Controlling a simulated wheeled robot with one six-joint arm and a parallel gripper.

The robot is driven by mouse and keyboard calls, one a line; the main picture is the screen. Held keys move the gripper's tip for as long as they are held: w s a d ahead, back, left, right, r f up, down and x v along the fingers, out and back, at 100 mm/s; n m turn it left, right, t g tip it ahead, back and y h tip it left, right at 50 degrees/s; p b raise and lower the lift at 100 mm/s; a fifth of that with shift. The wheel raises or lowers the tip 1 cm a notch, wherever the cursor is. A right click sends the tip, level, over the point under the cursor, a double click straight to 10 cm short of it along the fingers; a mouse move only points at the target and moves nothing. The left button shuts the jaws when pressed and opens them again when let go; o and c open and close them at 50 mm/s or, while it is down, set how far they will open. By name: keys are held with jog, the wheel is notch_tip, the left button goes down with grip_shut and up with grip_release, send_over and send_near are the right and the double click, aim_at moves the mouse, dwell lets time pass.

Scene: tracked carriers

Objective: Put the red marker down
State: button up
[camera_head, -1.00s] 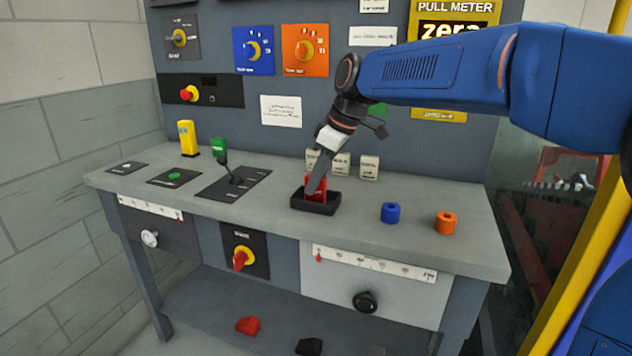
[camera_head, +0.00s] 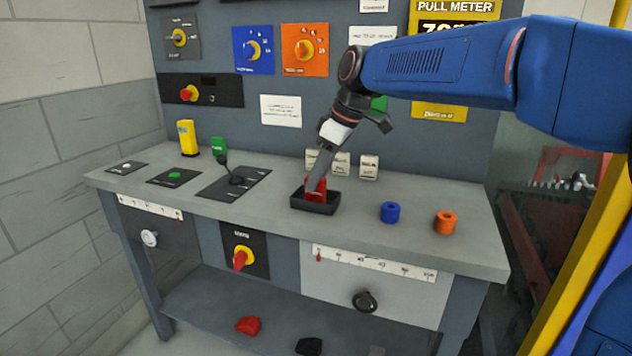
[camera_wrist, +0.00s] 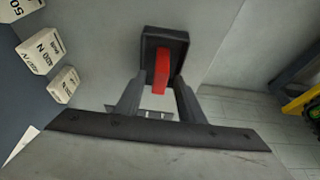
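The red marker (camera_head: 315,188) is in the small black tray (camera_head: 325,207) on the bench top. In the wrist view the red marker (camera_wrist: 161,72) lies between my two fingers, over the black tray (camera_wrist: 180,42). My gripper (camera_wrist: 158,90) is open, with a gap visible on each side of the marker. In the head view my gripper (camera_head: 316,184) reaches down into the tray and partly hides the marker.
Blue (camera_head: 390,212) and orange (camera_head: 445,222) rings stand right of the tray. White labelled blocks (camera_head: 341,164) stand close behind it. A black lever plate (camera_head: 234,184) lies to the left. The bench's front strip is clear.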

jog(key=v, duration=1)
jog(key=shift+r, duration=0.15)
